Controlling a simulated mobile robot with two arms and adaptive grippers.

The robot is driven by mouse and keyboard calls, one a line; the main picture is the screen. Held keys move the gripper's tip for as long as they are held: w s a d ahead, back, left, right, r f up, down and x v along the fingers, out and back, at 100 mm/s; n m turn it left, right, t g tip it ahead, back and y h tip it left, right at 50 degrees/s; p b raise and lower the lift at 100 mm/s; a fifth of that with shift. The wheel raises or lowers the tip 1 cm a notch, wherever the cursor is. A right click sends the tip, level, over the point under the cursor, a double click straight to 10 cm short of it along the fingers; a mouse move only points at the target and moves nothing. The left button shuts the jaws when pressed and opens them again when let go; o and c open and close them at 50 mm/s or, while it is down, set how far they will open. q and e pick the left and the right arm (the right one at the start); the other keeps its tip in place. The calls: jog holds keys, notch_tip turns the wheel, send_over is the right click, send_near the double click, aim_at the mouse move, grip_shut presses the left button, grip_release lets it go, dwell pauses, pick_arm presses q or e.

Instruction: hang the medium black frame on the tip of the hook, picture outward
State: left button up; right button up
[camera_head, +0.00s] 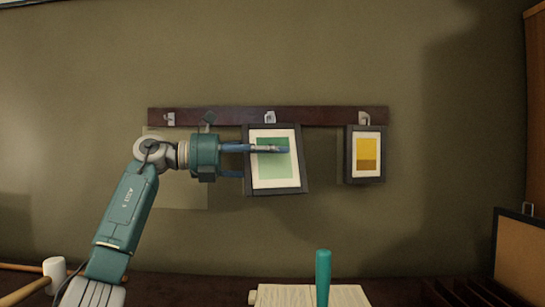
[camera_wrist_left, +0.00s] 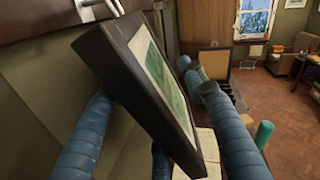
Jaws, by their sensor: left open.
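The medium black frame (camera_head: 303,184), with a white mat and green picture, is at the middle hook (camera_head: 270,116) on the dark rail, picture facing outward. It is slightly tilted. The hook shows just above its top edge; whether it bears the frame is hidden. My left gripper (camera_head: 262,159) reaches in from the left, open, one finger in front of the picture and the other passing behind the frame's left edge. In the left wrist view the frame (camera_wrist_left: 125,70) stands between the spread fingers. My right gripper is not in view.
A smaller black frame (camera_head: 349,155) with a yellow picture hangs on the right hook (camera_head: 365,117). The left hook (camera_head: 169,119) is bare above a pale wall patch. Below stand a teal upright cylinder (camera_head: 323,275), papers (camera_head: 285,295), a mallet (camera_head: 54,272) and a framed board (camera_head: 520,260).

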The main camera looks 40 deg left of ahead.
aim_at(259, 156)
pick_arm(q)
jog(key=shift+s+a, duration=0.1)
jog(key=shift+v, duration=1.4)
jog(key=shift+o, duration=0.5)
jog(key=o, duration=0.5)
jog(key=shift+c, duration=0.2)
jog(key=shift+s, duration=0.1)
jog(key=shift+v, duration=1.9)
